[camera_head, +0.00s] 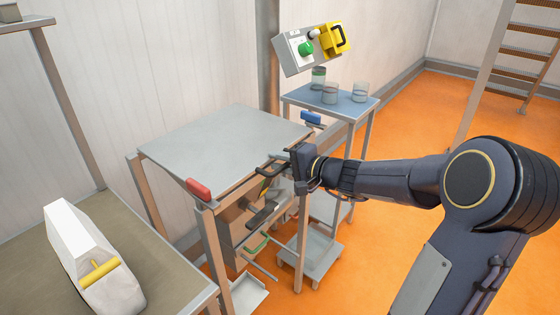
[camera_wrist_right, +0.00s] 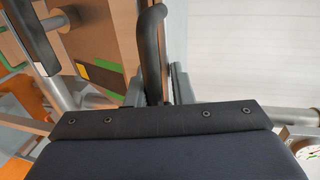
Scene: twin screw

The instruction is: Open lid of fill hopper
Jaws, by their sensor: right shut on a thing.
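The hopper lid (camera_head: 225,138) is a flat grey panel on top of the machine, and it looks lowered. A black handle (camera_head: 270,170) sticks out at its front edge. My right gripper (camera_head: 291,160) is at that edge, shut on the handle. In the right wrist view the black handle (camera_wrist_right: 152,50) rises from between the fingers of my right gripper (camera_wrist_right: 160,92), beside the pale lid (camera_wrist_right: 240,50). Part of the handle is hidden by the gripper. My left gripper is not in view.
A red clamp (camera_head: 198,190) and a blue clamp (camera_head: 311,118) sit at the hopper's front corners. A control box (camera_head: 292,52) with a green button stands behind. A blue side table (camera_head: 335,103) holds glass jars. A white bag (camera_head: 85,250) lies on the left table.

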